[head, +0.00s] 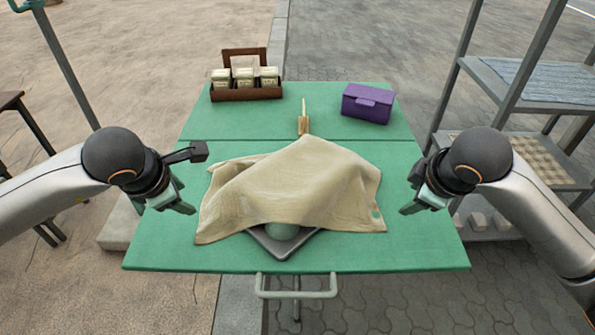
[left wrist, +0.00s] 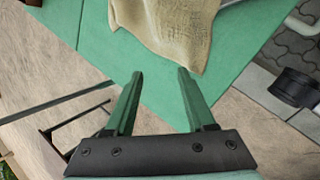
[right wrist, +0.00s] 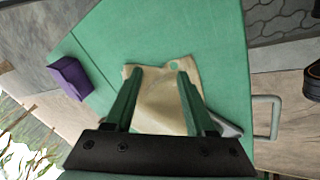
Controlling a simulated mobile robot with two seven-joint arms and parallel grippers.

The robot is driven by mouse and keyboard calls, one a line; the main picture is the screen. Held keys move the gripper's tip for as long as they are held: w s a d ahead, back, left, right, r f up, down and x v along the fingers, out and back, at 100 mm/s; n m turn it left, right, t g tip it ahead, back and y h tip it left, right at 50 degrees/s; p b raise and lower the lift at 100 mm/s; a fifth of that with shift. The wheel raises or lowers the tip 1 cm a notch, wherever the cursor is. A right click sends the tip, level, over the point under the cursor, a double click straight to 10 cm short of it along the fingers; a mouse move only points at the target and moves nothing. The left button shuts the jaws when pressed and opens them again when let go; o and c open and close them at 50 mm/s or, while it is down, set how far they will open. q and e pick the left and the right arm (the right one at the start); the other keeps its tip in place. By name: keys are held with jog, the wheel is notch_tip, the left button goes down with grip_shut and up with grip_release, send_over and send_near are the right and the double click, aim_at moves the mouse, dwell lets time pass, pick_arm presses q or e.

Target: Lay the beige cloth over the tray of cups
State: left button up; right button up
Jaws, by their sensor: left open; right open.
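The beige cloth (head: 295,185) lies draped over the tray of cups in the middle of the green table, with raised folds over what is beneath. The other cups are hidden. My left gripper (head: 188,198) is open and empty, left of the cloth and apart from it. My right gripper (head: 408,200) is open and empty, right of the cloth. The cloth also shows in the left wrist view (left wrist: 170,25) and the right wrist view (right wrist: 160,105).
The green table (head: 420,250) has bare room at both sides and in front. A wooden caddy with packets (head: 246,93) and a purple box (head: 368,103) stand at the back. A wooden-handled object (head: 303,125) lies behind the cloth. A metal shelf rack (head: 500,90) stands at the right.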

pick_arm(q)
jog(key=s+v, duration=0.1)
jog(key=v, duration=0.9)
pick_arm(e)
jog(key=s+v, duration=0.1)
jog(key=v, duration=0.9)
pick_arm(q)
jog(key=shift+f, duration=0.1)
pick_arm(e)
jog(key=shift+f, duration=0.1)
